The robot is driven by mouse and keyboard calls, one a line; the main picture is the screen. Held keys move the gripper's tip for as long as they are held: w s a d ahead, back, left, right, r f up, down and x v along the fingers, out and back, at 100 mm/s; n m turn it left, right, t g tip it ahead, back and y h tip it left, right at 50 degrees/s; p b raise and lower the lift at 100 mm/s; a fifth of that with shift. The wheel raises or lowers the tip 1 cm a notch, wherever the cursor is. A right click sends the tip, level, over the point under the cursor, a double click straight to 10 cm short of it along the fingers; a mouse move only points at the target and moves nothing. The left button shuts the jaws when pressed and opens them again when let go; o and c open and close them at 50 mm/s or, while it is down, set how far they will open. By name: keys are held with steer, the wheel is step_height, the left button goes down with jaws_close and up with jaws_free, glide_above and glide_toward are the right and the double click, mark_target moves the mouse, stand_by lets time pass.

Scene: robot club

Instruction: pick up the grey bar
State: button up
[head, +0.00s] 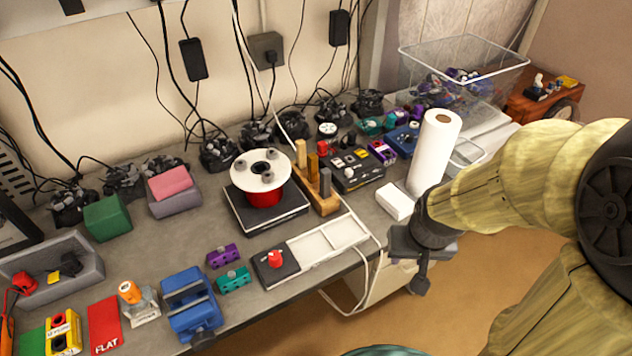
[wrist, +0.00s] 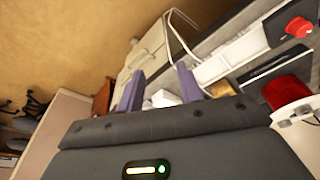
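The grey bar (head: 325,183) stands upright at the near right end of a wooden block (head: 326,206) on the workbench. A brown bar (head: 313,165) and a light tan bar (head: 301,152) stand in the same block behind it. My gripper (head: 421,274) is past the bench's front edge, to the right of the bar and apart from it. In the wrist view, my gripper's two fingers (wrist: 158,88) are spread with nothing held between them. I cannot make out the grey bar in the wrist view.
A white roll (head: 434,152) and a small white box (head: 395,201) stand right of the block. A black control box (head: 356,170) is behind it. A red drum with a white disc (head: 262,170) is on the left. A white tray (head: 327,240) and loose cable lie in front.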

steer(key=shift+s+r, duration=0.1)
steer(key=shift+s, duration=0.05)
steer(key=shift+o, duration=1.2)
steer(key=w+a+r+n+t+y, duration=0.1)
steer(key=w+n+t, duration=0.15)
steer(key=w, duration=0.25)
steer(key=w+a+n+t, duration=0.1)
steer(key=w+t, duration=0.2)
steer(key=w, duration=0.3)
steer(key=w+a+r+n+t+y, duration=0.2)
steer(key=a+y, duration=0.3)
steer(key=a, duration=0.3)
steer(key=shift+w+r+n+y, duration=0.4)
steer(key=shift+w+r+n, duration=0.25)
steer(key=shift+w+r, duration=0.1)
steer(key=p, duration=0.2)
glide_toward(323, 171)
steer(key=x, duration=0.5)
